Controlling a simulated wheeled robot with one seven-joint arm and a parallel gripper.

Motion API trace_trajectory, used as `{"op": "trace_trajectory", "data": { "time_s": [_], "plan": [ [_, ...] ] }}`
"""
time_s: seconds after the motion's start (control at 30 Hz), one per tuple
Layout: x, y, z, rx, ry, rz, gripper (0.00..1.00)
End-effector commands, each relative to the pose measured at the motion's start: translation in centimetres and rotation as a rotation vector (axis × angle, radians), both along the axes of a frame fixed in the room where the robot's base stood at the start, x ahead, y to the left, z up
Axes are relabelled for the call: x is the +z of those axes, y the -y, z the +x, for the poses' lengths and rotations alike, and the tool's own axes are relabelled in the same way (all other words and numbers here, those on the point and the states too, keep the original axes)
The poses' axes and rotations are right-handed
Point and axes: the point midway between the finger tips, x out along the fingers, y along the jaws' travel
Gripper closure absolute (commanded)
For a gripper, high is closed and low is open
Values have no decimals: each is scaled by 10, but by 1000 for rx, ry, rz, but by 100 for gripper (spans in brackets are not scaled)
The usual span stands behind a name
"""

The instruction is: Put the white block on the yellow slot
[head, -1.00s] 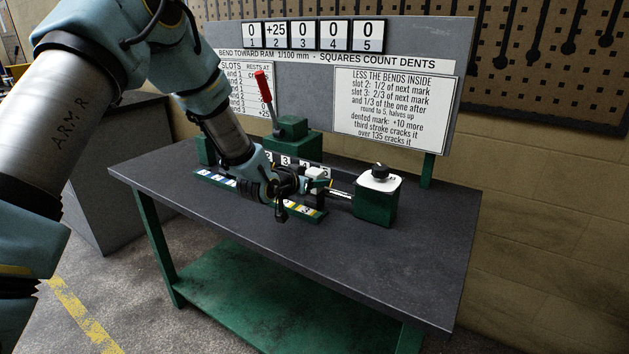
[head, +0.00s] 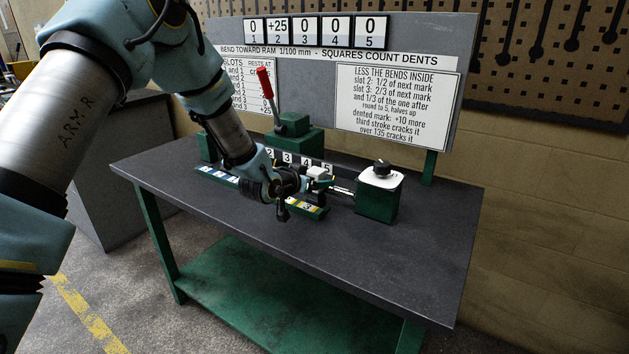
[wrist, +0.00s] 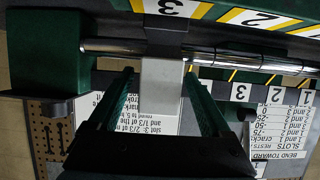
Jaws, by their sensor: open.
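The white block (head: 319,173) sits at the bar on the bench, just right of my gripper (head: 306,184) in the head view. In the wrist view the white block (wrist: 160,82) stands between the two fingers of my open gripper (wrist: 160,88), with gaps showing on both sides. The yellow-marked slots lie on a strip (head: 308,208) at the front of the fixture. In the wrist view, yellow-bordered plates numbered 3 (wrist: 172,6) and 2 (wrist: 258,17) show beyond the steel bar. My wrist hides part of the strip in the head view.
A steel bar (wrist: 125,45) runs across close to my fingers. A green block with a white top and black knob (head: 379,194) stands at right. A red-handled lever (head: 266,84) rises behind. The sign board (head: 350,50) backs the bench (head: 330,255), whose front is clear.

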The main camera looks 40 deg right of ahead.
Motion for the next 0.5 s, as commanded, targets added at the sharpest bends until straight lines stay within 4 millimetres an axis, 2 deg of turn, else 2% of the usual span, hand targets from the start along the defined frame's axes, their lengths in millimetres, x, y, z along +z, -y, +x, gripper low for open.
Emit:
{"op": "trace_trajectory", "data": {
  "time_s": [0.17,0.5],
  "plan": [
    [4,-6,-1,1,0,0,18],
    [29,-66,-17,1,3,-1,18]
  ]
}}
